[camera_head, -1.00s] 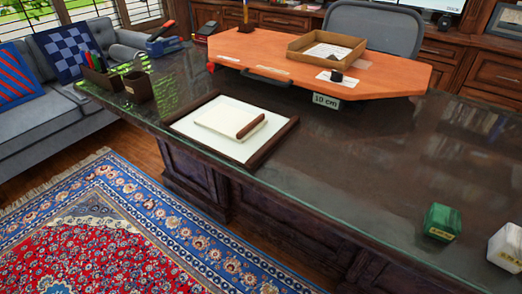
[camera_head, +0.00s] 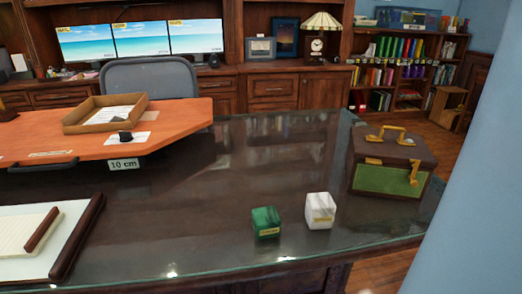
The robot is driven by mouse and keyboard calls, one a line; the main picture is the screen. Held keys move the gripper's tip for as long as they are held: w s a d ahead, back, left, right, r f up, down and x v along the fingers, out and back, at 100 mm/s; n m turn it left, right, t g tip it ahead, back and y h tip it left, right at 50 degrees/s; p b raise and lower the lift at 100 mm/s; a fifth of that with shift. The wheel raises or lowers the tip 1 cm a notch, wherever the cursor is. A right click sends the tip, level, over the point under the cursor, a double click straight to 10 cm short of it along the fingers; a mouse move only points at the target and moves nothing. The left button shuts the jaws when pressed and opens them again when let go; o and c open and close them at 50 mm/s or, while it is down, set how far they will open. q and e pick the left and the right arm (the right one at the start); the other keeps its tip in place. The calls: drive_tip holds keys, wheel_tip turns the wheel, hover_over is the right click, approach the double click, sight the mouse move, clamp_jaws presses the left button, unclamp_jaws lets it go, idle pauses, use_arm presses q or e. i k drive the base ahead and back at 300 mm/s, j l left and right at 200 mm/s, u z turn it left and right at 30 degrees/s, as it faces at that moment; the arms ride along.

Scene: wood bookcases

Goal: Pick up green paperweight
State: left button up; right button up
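The green paperweight (camera_head: 265,222) is a small dark green cube with a yellow label low on its front. It stands on the glass-topped desk (camera_head: 200,195), near the front edge, right of the picture's middle. A white cube (camera_head: 320,210) with a similar label stands just to its right, with a small gap between them. Neither of my grippers shows in the head view.
A brown and green case (camera_head: 392,165) with gold handles stands at the desk's right end. An orange raised board (camera_head: 170,122) with an open box (camera_head: 75,118) is at left. A writing pad (camera_head: 40,235) lies at front left. The desk between is clear.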

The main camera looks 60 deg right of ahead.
sight(266, 221)
drive_tip(key=z, duration=0.4)
drive_tip(key=l+z, duration=0.15)
drive_tip(key=z, duration=0.65)
drive_tip(key=l+z, duration=0.1)
drive_tip(key=z, duration=0.3)
